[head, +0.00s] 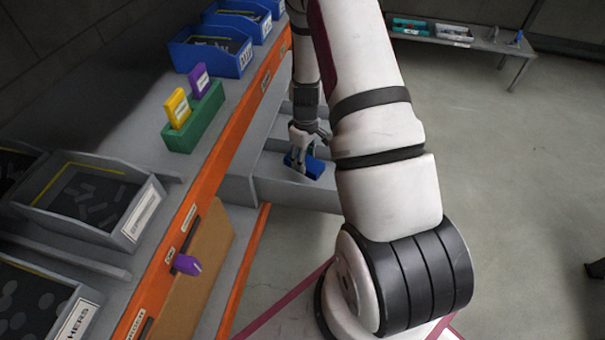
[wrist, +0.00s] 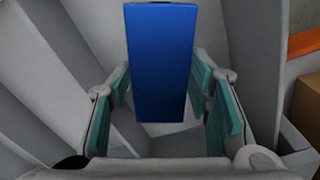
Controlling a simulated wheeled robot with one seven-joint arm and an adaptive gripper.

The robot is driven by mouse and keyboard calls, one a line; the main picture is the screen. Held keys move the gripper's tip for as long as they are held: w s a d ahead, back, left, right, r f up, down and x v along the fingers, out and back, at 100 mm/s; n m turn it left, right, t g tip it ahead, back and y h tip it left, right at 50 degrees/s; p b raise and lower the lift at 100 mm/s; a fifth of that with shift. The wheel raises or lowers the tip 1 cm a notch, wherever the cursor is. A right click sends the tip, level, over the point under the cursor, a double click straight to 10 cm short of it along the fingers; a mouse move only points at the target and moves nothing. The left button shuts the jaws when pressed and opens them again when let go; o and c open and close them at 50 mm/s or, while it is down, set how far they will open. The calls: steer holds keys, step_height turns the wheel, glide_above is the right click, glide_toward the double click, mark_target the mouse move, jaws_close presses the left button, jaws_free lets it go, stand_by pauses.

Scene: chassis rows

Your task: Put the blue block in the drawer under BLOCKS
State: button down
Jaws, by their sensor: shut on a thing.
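The blue block (head: 313,167) is in my gripper (head: 306,148), low over an open grey drawer (head: 268,190) beside the bench. In the wrist view the blue block (wrist: 162,65) stands lengthwise between the teal-padded fingers, and my gripper is shut on it. Grey drawer walls (wrist: 60,80) surround the fingers there. I cannot tell whether the block touches the drawer floor. Part of the drawer is hidden behind my arm, and no BLOCKS label is readable.
The orange-edged bench (head: 185,205) holds a green holder (head: 195,118) with yellow and purple pieces, blue bins (head: 212,55) and grey bins (head: 95,205). A purple handle (head: 187,265) sticks out at the bench front.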

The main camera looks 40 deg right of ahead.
steer(key=shift+f+b, duration=1)
steer(key=shift+f, duration=2.25)
steer(key=shift+f, duration=0.15)
steer(key=c, duration=0.8)
jaws_free()
